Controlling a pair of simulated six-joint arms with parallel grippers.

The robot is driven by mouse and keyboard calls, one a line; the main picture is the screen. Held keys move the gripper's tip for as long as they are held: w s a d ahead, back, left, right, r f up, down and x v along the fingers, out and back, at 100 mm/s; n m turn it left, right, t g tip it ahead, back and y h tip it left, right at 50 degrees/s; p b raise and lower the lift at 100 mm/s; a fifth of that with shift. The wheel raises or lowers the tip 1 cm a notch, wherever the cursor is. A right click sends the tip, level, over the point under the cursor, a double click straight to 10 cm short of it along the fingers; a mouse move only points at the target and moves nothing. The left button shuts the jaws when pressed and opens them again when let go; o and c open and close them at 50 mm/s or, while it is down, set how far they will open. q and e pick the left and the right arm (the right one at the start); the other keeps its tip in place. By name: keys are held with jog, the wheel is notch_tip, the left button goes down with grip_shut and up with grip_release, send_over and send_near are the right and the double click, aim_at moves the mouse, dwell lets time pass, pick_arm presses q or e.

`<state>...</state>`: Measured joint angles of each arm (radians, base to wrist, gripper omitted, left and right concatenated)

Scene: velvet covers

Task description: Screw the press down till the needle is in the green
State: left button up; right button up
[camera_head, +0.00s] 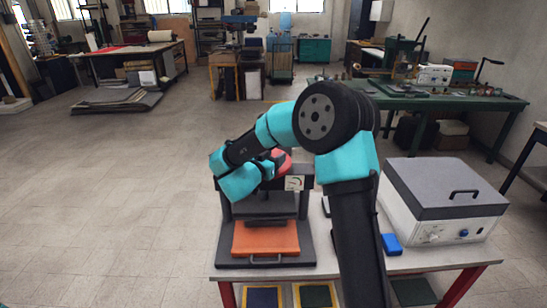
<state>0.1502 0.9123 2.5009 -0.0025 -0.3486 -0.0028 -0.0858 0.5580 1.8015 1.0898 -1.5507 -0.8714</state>
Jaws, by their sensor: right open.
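The press stands on the near table, with a dark frame, a dark upper plate (265,205) and an orange block (266,238) under it on a dark base (228,262). Its red handwheel (285,160) shows at the top, partly hidden by my right arm. A small pale gauge (293,183) sits just below the wheel; its needle and green zone are too small to read. My right gripper (271,162) is open at the left of the red wheel, close to it; I cannot tell whether it touches. My left gripper is out of view.
A white box with a grey lid (446,187) stands on the right of the table (408,262). A blue block (391,244) lies before it. My right arm crosses between press and box. Coloured panels (314,295) lie under the table. Open floor lies to the left.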

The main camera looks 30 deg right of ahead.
grip_shut()
dwell(0.3)
jog(key=shift+a, duration=0.15)
jog(key=shift+w+a, duration=0.15)
jog(key=shift+a, duration=0.7)
grip_release()
